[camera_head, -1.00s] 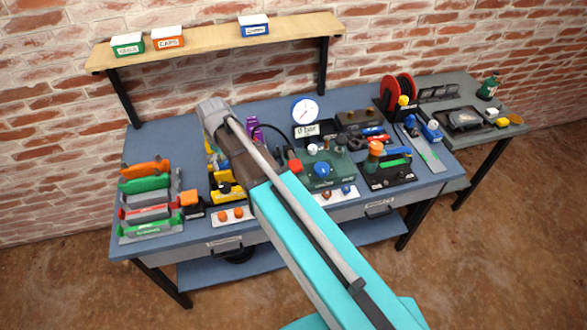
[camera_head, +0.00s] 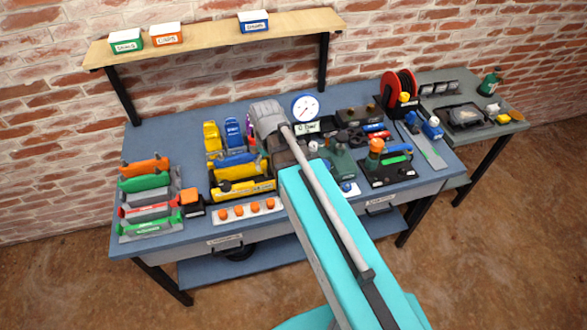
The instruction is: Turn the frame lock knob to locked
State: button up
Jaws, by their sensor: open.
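My arm reaches over the middle of the bench, and its grey end joint (camera_head: 267,115) is above the bench's rear half. My gripper's fingers do not show; the arm hides what is below it. I cannot tell which part is the frame lock knob. A black plate (camera_head: 377,178) at the right carries a green part with an orange top (camera_head: 376,146). A white strip with several orange knobs (camera_head: 250,208) lies at the bench's front edge, left of my arm.
A dial gauge (camera_head: 305,107) stands behind the green unit. Yellow and blue tools (camera_head: 238,170) sit left of my arm, and a rack of coloured bars (camera_head: 150,228) is farther left. A red reel (camera_head: 398,88) is at the back right.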

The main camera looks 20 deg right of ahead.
jog(key=s+d+m, duration=0.3)
jog(key=s+d, duration=0.1)
jog(key=d, duration=0.1)
jog(key=shift+s+d, duration=0.35)
jog(key=shift+s, duration=0.05)
